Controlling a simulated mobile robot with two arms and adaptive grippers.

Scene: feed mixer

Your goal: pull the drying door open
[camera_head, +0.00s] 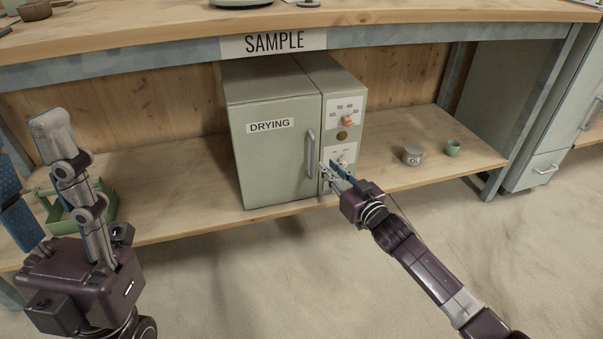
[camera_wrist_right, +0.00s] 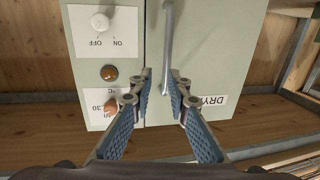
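The drying door (camera_head: 272,152) is the pale green front of a box-shaped oven on the shelf, and it is closed. Its grey vertical bar handle (camera_head: 311,153) is on the door's right side. My right gripper (camera_head: 328,168) is in front of the oven, close to the handle's lower part. In the right wrist view, turned upside down, my right gripper (camera_wrist_right: 161,78) is open, and the handle (camera_wrist_right: 167,45) runs down between its fingertips. I cannot tell whether they touch it. My left gripper (camera_head: 28,145) is open and empty, far left of the oven.
A control panel (camera_head: 343,125) with knobs is right of the door. A lidded tin (camera_head: 413,155) and a green cup (camera_head: 453,148) stand farther right on the shelf. A green tray (camera_head: 103,204) is behind my left gripper. The floor in front is clear.

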